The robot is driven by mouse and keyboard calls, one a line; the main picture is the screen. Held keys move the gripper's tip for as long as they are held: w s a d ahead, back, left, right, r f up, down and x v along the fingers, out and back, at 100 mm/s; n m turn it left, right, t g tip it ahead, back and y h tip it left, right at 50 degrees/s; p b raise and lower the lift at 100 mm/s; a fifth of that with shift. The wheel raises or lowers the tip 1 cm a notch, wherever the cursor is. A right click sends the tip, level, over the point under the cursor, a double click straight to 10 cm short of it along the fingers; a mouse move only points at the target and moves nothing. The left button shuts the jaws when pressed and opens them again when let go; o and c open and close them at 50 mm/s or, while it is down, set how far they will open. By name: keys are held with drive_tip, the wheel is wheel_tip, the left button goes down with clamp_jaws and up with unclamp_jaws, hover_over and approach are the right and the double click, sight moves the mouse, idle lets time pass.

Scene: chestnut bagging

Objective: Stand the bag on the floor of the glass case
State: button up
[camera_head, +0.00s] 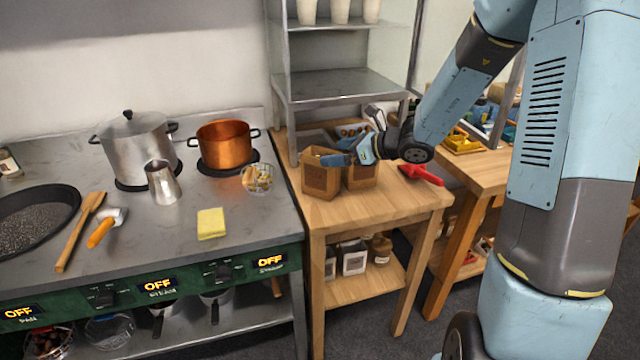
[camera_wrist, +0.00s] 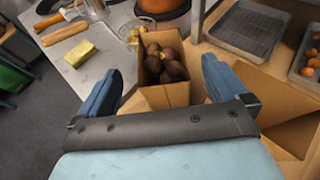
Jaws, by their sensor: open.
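A brown paper bag (camera_head: 320,182) stands upright on the wooden table. In the wrist view the bag (camera_wrist: 166,97) is open at the top and filled with dark chestnuts. My gripper (camera_head: 338,153) is at the bag's top in the head view. The glass case (camera_head: 345,84) rises behind the table, with a grey shelf and clear sides.
Metal trays (camera_wrist: 248,30) lie behind the bag in the wrist view. The stove at left holds a copper pot (camera_head: 225,144), a glass bowl (camera_head: 257,179) and a yellow sponge (camera_head: 211,223). The table's front is clear.

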sight(329, 153)
drive_tip(key=x, duration=0.3)
drive_tip(key=shift+w+a, duration=0.2)
drive_tip(key=shift+a, duration=0.05)
drive_tip(key=shift+f, duration=0.1)
drive_tip(key=shift+d, duration=0.1)
drive_tip(key=c, duration=0.6)
clamp_jaws()
